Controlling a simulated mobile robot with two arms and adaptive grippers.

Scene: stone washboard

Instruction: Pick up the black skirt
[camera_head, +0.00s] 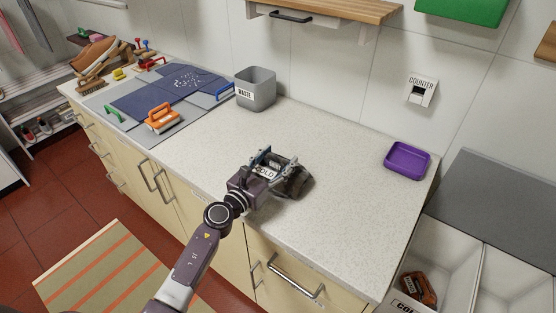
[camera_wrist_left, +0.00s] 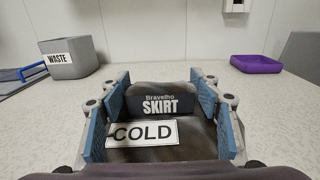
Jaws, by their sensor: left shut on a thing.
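The black skirt (camera_head: 298,182) is a dark folded bundle on the pale speckled counter. In the left wrist view the skirt (camera_wrist_left: 160,87) carries a dark label reading "Bravelho SKIRT" and a white "COLD" tag (camera_wrist_left: 142,134). My left gripper (camera_head: 274,162) is around the skirt at the counter's middle. Its blue-padded fingers also show in the left wrist view (camera_wrist_left: 160,118), one on each side of the skirt, shut on it. I cannot tell whether the skirt is clear of the counter. My right gripper is in neither view.
A grey waste bin (camera_head: 256,90) stands at the back of the counter. A purple tray (camera_head: 407,160) lies at the right. Blue cloth (camera_head: 150,100) and an orange-handled tool (camera_head: 162,118) lie at the left. White bins (camera_head: 447,262) are at the lower right. The counter (camera_head: 330,140) around the gripper is clear.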

